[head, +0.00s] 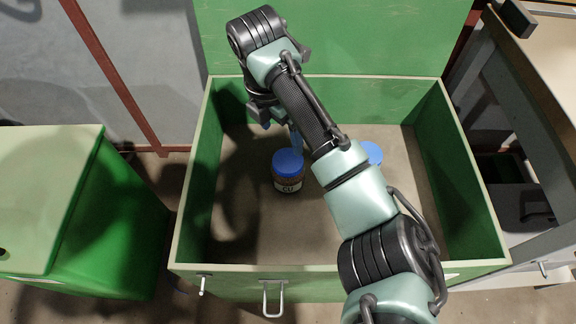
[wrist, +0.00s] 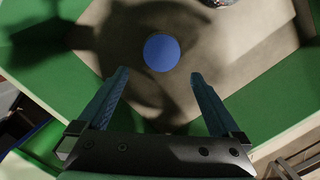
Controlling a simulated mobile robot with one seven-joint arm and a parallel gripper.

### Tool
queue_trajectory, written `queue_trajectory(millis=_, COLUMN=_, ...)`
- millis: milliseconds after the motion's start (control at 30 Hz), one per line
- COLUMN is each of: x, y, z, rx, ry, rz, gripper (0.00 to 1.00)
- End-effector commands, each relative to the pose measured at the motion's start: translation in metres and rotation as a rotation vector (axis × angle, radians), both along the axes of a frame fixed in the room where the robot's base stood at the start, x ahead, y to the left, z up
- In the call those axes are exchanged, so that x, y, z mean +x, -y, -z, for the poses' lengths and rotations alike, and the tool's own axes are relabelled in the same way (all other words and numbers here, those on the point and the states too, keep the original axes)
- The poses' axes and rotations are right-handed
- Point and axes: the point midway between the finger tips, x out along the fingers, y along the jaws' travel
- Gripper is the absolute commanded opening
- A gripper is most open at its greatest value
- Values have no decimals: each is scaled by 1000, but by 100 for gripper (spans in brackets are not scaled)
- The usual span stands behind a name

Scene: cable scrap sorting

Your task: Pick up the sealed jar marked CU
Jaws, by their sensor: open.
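The jar marked CU (head: 288,171) has a blue lid and a pale label, and stands upright on the floor of the green box. In the wrist view its round blue lid (wrist: 162,53) shows from above, just beyond the gap between my fingertips. My gripper (head: 296,145) is inside the box, close to the jar's lid. In the wrist view my gripper (wrist: 160,76) is open with its two blue fingers spread and nothing between them. I cannot tell whether a finger touches the lid.
The green box (head: 202,180) has walls all around and a raised lid behind. A second blue lid (head: 373,152) is partly hidden behind my arm. A green cabinet (head: 110,225) stands at left and a grey bench (head: 540,110) at right. The box floor left of the jar is clear.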

Motion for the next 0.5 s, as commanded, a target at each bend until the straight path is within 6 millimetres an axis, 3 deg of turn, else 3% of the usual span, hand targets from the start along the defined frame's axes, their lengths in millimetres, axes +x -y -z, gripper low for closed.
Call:
queue_trajectory(millis=33, x=0, y=2, z=17, rx=-1, ry=-3, rz=1, gripper=100)
queue_trajectory(millis=200, x=4, y=4, z=44, rx=0, ry=0, rz=1, gripper=100)
queue_trajectory(millis=500, x=6, y=6, z=59, rx=0, ry=2, rz=1, gripper=100)
